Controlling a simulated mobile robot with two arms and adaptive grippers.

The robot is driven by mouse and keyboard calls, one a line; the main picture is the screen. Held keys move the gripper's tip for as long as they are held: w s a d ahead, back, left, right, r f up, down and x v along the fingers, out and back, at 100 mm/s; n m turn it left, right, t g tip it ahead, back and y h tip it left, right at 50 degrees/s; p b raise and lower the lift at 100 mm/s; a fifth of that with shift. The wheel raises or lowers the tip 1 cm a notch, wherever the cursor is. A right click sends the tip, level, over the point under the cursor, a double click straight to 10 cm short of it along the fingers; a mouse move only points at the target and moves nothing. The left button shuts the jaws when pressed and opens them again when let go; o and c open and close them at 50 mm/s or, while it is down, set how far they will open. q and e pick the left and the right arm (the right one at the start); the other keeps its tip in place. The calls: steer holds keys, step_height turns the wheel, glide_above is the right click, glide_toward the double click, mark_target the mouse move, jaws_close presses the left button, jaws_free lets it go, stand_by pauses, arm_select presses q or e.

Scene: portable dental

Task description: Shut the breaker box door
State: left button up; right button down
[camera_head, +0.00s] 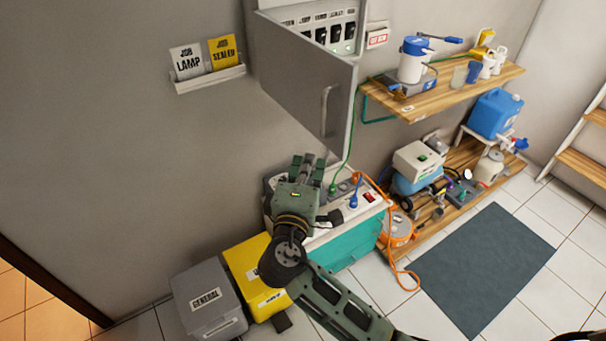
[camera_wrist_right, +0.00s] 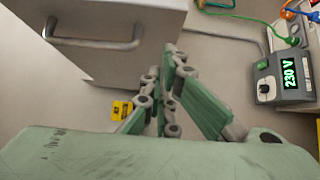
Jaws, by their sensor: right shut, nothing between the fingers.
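The grey breaker box (camera_head: 350,12) is on the wall at the top of the head view, with a row of black switches showing inside. Its door (camera_head: 295,75) stands open, swung out from the left side. A bar handle (camera_head: 327,108) is on the door near its free edge. In the right wrist view the door (camera_wrist_right: 130,18) and its handle (camera_wrist_right: 95,42) are at the upper left. My right gripper (camera_head: 308,160) is shut and empty, just below the door's lower edge. It also shows in the right wrist view (camera_wrist_right: 172,52), close to the door. My left gripper is out of view.
A white and teal unit (camera_head: 350,240) with cables stands below my right gripper. Yellow (camera_head: 252,262) and grey (camera_head: 205,290) bins stand beside it. A wooden shelf (camera_head: 440,98) with equipment is right of the box. A card holder (camera_head: 208,77) is on the wall at left.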

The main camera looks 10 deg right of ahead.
steer(key=d, duration=0.1)
steer(key=w+d+p, duration=0.1)
steer(key=d, duration=0.1)
steer(key=shift+d+f, duration=0.1)
steer(key=shift+d, duration=0.15)
steer(key=shift+d, duration=0.1)
